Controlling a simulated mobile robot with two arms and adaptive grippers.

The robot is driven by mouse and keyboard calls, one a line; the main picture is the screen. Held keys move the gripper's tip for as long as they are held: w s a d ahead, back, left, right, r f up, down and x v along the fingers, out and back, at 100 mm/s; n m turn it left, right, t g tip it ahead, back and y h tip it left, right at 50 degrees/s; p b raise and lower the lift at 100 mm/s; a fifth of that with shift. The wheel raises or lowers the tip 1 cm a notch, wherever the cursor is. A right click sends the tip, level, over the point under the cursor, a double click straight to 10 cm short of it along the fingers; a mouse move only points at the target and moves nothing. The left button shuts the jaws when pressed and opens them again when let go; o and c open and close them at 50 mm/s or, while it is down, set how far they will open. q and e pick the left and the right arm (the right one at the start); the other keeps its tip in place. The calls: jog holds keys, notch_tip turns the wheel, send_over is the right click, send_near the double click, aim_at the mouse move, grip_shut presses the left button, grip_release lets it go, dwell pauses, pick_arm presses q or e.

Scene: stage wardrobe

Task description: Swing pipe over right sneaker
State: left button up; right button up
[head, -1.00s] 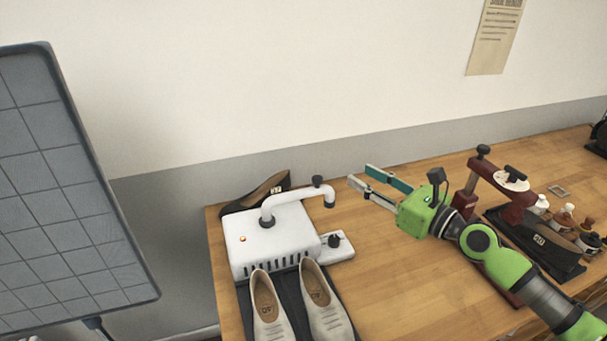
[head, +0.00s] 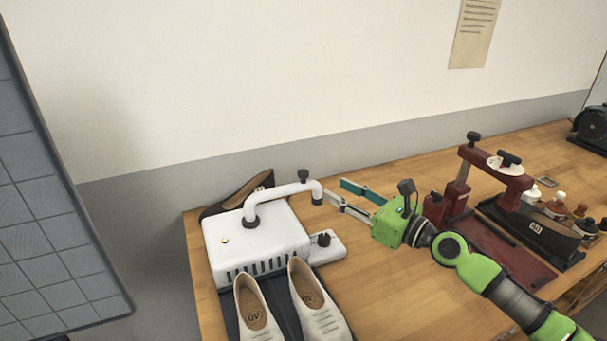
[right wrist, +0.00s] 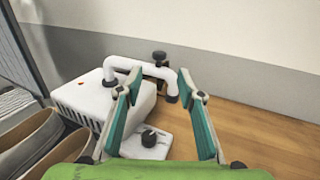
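A white pipe (head: 279,191) with dark joints rises from a white box-shaped dryer (head: 256,243) and bends down at its right end, over the dryer's right side. The right sneaker (head: 319,301), cream with laces, sits in front of the dryer, next to the left sneaker (head: 256,309). My right gripper (head: 334,191) is open, its fingers pointing at the pipe's down-bent end. In the right wrist view the pipe (right wrist: 150,67) shows beyond and between the spread fingers (right wrist: 158,84); I cannot tell whether they touch it. My left gripper is not in view.
A dark shoe (head: 237,197) lies behind the dryer. A black knob (head: 323,240) stands on a white plate at the dryer's right. A dark red clamp stand (head: 497,178) and small bottles stand farther right. Bare wooden tabletop lies right of the sneakers.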

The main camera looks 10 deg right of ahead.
aim_at(307, 174)
jog(key=x, duration=1.2)
jog(key=shift+w+a+p, duration=0.15)
jog(key=shift+p, duration=0.15)
jog(key=shift+r, duration=0.1)
grip_shut()
